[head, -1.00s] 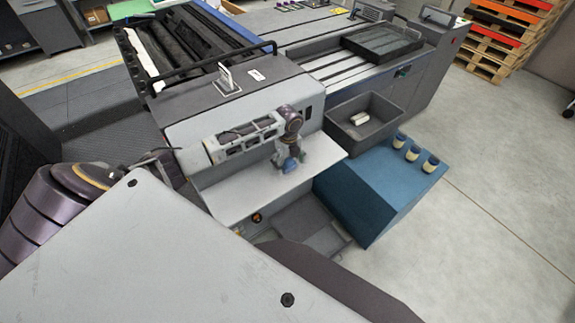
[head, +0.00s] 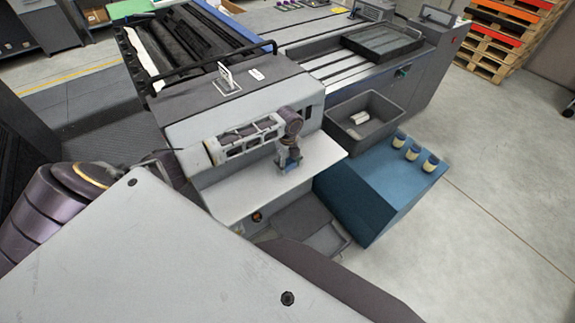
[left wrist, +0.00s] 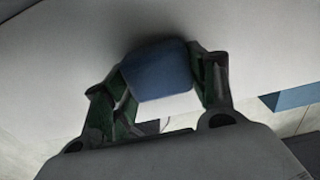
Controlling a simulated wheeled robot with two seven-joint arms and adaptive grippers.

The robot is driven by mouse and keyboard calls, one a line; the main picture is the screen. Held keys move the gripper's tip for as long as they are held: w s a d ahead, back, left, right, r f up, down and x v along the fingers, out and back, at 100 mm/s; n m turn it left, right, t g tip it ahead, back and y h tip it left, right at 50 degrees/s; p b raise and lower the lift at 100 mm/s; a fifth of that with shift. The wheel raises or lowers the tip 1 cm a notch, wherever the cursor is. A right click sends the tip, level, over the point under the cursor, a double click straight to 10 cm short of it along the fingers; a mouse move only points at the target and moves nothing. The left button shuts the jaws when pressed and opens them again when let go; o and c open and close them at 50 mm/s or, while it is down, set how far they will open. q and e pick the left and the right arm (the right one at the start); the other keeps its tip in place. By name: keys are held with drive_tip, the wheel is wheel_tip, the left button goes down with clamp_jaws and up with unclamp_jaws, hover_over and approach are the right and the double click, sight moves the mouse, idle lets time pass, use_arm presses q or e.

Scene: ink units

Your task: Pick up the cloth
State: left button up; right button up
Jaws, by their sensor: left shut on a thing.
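The blue cloth (left wrist: 158,72) is a small bundle between the two fingers of my left gripper (left wrist: 160,75) in the left wrist view. The fingers press on its left and right sides. In the head view my left gripper (head: 290,163) points down over the pale shelf (head: 240,197) on the front of the machine, and only a little blue of the cloth (head: 292,167) shows at its fingers. I cannot tell whether the cloth touches the shelf. My right gripper is not in view.
A dark grey bin (head: 377,128) with white items (head: 360,117) stands right of the shelf. Several cream jars with blue lids (head: 413,152) stand on the blue cabinet top (head: 375,170). The machine body (head: 222,110) rises behind the shelf. Open floor (head: 490,200) lies to the right.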

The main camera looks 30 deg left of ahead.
sight(289, 163)
use_arm(q)
drive_tip(key=shift+r, duration=0.2)
drive_tip(key=shift+r, duration=4.85)
drive_tip(key=shift+o, duration=1.3)
drive_tip(key=shift+c, duration=1.3)
